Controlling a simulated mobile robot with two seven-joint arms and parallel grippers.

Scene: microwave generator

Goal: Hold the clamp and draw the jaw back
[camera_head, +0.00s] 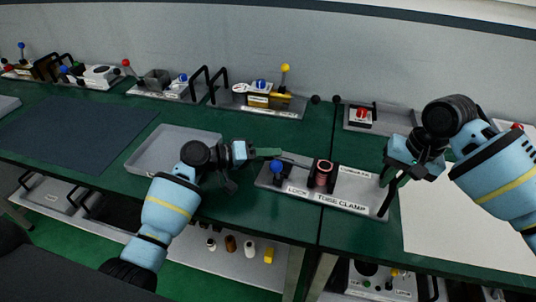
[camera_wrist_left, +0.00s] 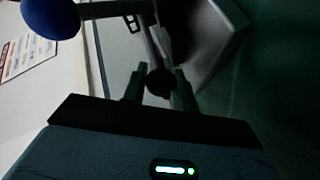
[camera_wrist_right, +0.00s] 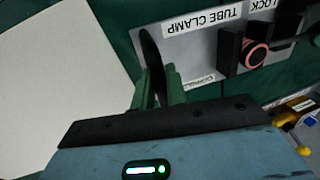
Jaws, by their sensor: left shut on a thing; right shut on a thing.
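The tube clamp (camera_head: 345,187) is a pale plate lettered "LOCK" and "TUBE CLAMP" on the green bench. A pink ring-shaped piece (camera_head: 323,173) sits in its dark block, also in the right wrist view (camera_wrist_right: 256,55). A blue ball knob (camera_head: 277,167) stands near the "LOCK" label. My left gripper (camera_head: 268,153) is at the clamp's left end, shut on a dark round knob (camera_wrist_left: 160,82) on a rod; its fingers hide part of it. My right gripper (camera_head: 393,180) is shut on the black handle (camera_wrist_right: 152,60) at the plate's right end.
A grey tray (camera_head: 165,150) lies left of the clamp, partly behind my left arm. A white sheet (camera_head: 455,235) covers the bench at right. Several devices with coloured ball knobs, such as a yellow one (camera_head: 285,68), line the back. A shelf (camera_head: 225,260) is below.

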